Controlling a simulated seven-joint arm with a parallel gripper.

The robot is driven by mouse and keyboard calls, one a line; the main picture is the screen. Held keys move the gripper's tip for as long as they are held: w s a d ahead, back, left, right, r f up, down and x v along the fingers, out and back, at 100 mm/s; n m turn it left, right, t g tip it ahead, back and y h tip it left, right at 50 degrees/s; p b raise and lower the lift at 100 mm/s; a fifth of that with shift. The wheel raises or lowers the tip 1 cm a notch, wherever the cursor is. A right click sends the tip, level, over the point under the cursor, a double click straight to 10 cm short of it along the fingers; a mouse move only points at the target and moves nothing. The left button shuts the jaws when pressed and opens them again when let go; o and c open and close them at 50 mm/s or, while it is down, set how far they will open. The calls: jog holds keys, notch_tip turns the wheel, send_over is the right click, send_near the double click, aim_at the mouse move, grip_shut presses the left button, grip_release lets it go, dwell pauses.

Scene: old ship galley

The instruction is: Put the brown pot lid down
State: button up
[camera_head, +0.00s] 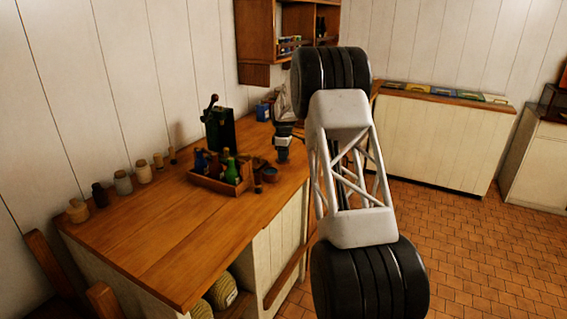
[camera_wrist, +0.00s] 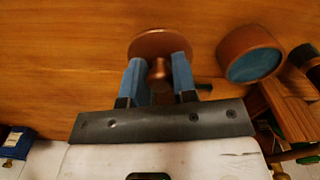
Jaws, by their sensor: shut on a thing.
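The brown pot lid (camera_wrist: 150,42) is a round, reddish-brown disc with a knob, in the wrist view. My gripper (camera_wrist: 159,72) has its two blue fingers shut on the lid's knob. The lid is over the wooden counter (camera_wrist: 60,50); I cannot tell whether it touches the wood. A round brown pot (camera_wrist: 252,55) with a blue inside stands to the right of the lid, apart from it, with its top uncovered. In the head view my gripper (camera_head: 283,158) is low over the counter's far part, and the lid is not clear there.
A wooden crate (camera_head: 221,188) with several bottles stands on the counter close to the pot (camera_head: 270,174). A dark green grinder-like object (camera_head: 219,130) is behind it. Several jars (camera_head: 123,183) line the wall side. The counter's near part (camera_head: 150,240) is clear.

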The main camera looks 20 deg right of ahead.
jog(key=shift+f, duration=1.75)
jog(key=shift+f, duration=0.15)
jog(key=o, duration=0.9)
jog(key=shift+r, duration=0.2)
jog(key=shift+r, duration=6)
